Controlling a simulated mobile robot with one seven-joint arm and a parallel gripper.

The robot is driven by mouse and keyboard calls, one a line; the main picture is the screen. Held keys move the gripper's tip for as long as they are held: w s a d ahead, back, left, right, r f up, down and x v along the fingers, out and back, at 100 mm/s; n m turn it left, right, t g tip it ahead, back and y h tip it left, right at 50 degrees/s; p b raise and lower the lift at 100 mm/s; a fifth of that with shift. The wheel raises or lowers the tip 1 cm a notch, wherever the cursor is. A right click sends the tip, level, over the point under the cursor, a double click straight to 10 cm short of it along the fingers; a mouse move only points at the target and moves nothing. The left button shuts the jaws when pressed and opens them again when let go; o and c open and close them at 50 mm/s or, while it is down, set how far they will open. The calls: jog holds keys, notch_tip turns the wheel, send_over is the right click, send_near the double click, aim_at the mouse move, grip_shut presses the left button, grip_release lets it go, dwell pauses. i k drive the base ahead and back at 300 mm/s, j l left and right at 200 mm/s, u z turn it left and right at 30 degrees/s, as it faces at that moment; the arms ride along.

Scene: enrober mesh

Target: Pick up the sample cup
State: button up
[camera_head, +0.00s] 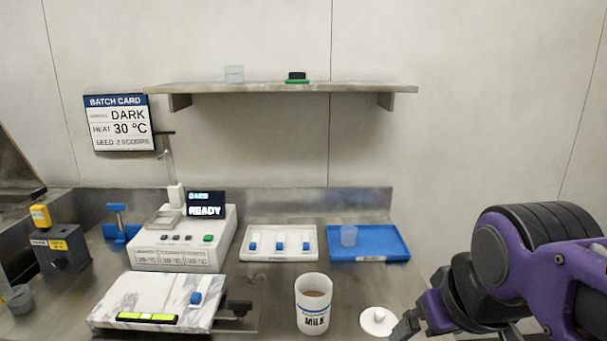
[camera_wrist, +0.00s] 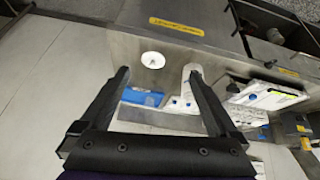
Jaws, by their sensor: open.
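In the wrist view, a blue tray (camera_wrist: 135,97) shows between the fingers, small and partly hidden; I cannot make out a cup there.
A milk tub (camera_head: 312,305) and a white lid (camera_head: 378,320) stand near the counter's front. A white tray with blue-handled pieces (camera_head: 279,257) lies left of the blue tray. A machine reading READY (camera_head: 180,250) and a marble slab (camera_head: 150,300) are further left. The shelf (camera_head: 345,89) overhangs the back.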

aim_at(19, 300)
jog(key=k+j+u, duration=0.15)
jog(key=u, duration=0.25)
jog(key=k+j+u, duration=0.15)
jog(key=u, duration=0.2)
jog(key=j+u, duration=0.4)
jog(key=k+j+u, duration=0.1)
jog(key=j+u, duration=0.25)
